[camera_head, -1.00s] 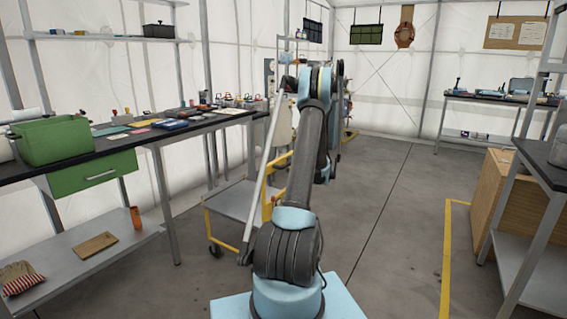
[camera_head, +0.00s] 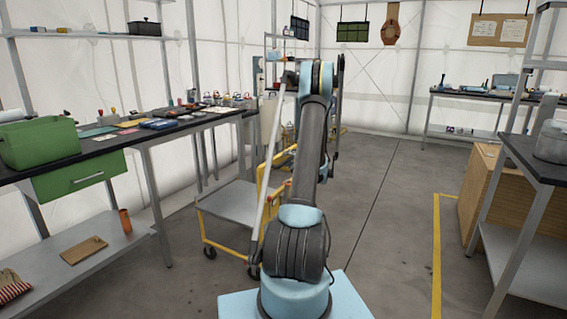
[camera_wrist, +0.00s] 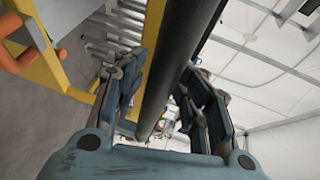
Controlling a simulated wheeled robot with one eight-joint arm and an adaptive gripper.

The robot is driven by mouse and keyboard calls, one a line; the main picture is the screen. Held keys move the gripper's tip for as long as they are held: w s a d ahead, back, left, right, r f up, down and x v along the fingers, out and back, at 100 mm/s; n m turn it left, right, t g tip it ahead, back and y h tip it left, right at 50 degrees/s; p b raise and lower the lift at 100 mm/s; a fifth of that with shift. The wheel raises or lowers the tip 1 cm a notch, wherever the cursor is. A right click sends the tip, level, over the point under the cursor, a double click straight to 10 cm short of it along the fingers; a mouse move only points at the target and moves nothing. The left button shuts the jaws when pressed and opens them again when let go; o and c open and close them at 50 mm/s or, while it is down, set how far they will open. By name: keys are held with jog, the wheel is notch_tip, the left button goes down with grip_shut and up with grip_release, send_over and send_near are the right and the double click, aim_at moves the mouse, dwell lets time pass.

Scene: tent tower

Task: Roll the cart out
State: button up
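The cart (camera_head: 228,203) stands on the floor left of my arm, its grey deck and yellow frame partly hidden behind my arm. Dark wheels show under it. In the wrist view the cart's yellow frame (camera_wrist: 62,68) fills the upper left, with an orange part beside it. A thick dark bar (camera_wrist: 168,70), which looks like the cart's handle, runs between the two fingers of my gripper (camera_wrist: 165,85). In the head view my gripper is hidden behind my arm.
A long workbench (camera_head: 105,146) with a green box (camera_head: 40,143) runs along the left, its leg (camera_head: 154,205) near the cart. A wooden crate (camera_head: 478,190) and a grey shelf unit (camera_head: 530,265) stand right, beyond a yellow floor line (camera_head: 437,240). The middle floor is clear.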

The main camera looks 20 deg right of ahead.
jog(key=shift+d, duration=0.1)
jog(key=v, duration=1.1)
jog(key=shift+s+d, duration=0.15)
jog(key=shift+s, duration=0.25)
jog(key=shift+r, duration=0.1)
jog(key=s+a+r+n+g, duration=0.4)
jog(key=s+a, duration=0.5)
jog(key=a, duration=0.3)
jog(key=s+a+r+n+g, duration=0.3)
jog(key=s+a+r+g, duration=0.1)
jog(key=s+a, duration=0.75)
jog(key=s+a+f+n+g+h, duration=0.1)
jog(key=s+a+n, duration=0.15)
jog(key=s, duration=0.45)
jog(key=s+a+n+g+h, duration=0.1)
jog(key=s+a+g, duration=0.15)
jog(key=s, duration=0.45)
jog(key=s+d+f+n+h, duration=0.1)
jog(key=s+f+h, duration=0.1)
jog(key=s, duration=0.6)
jog(key=s+d+f+n+g+h, duration=0.1)
jog(key=s+f, duration=0.3)
jog(key=s, duration=0.4)
jog(key=shift+f+h, duration=0.15)
jog(key=shift+h, duration=0.35)
